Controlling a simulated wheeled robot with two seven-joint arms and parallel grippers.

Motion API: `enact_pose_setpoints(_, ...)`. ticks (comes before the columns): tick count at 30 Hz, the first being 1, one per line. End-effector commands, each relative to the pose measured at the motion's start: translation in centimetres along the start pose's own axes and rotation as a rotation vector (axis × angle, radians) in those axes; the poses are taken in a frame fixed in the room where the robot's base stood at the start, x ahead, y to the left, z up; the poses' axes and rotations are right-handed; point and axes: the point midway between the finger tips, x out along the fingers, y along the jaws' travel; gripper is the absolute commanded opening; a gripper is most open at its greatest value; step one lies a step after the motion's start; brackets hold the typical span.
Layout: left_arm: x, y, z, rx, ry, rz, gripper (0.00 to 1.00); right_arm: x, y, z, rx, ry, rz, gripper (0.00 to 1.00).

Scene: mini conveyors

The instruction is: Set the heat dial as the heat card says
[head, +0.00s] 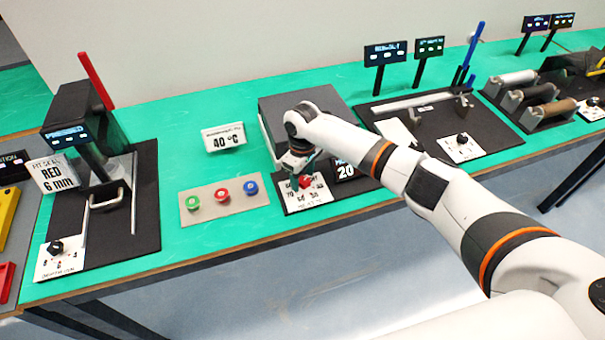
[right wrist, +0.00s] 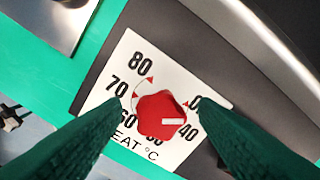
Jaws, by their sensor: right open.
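The heat card (head: 224,139) stands on the green table and reads 40 °C. The red heat dial (head: 305,181) sits on a white scale plate (head: 309,197) in front of a grey box. In the right wrist view the dial (right wrist: 157,112) has a white mark toward the right, near the 40. Numbers 70 and 80 show on the scale; others are partly hidden. My right gripper (right wrist: 163,108) is open, with its green fingers on either side of the dial; whether they touch it I cannot tell. My left gripper is not in view.
A dark display (head: 346,171) beside the dial reads 20. A panel (head: 237,208) with green, red and blue buttons lies to the left. A press with a red lever (head: 95,80) stands further left, and a black station (head: 425,125) stands to the right.

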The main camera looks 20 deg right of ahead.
Motion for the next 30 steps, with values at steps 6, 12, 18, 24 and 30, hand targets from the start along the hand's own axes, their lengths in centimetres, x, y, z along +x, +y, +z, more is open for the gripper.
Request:
enact_pose_setpoints(6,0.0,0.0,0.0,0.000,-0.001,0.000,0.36,0.0,0.0,0.0,0.000,0.000,0.000,0.54)
enact_pose_setpoints(12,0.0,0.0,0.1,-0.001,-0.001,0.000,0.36,0.0,0.0,0.0,0.000,0.000,0.000,0.22)
enact_pose_setpoints(18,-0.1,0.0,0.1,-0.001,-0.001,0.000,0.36,-0.1,0.0,0.0,0.003,0.000,0.001,0.10)
enact_pose_setpoints(24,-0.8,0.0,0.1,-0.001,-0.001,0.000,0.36,-0.2,0.0,0.0,0.049,0.000,0.003,0.10)
enact_pose_setpoints(30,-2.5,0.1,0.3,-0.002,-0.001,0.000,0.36,-0.4,0.0,0.0,0.166,0.003,0.004,0.10)
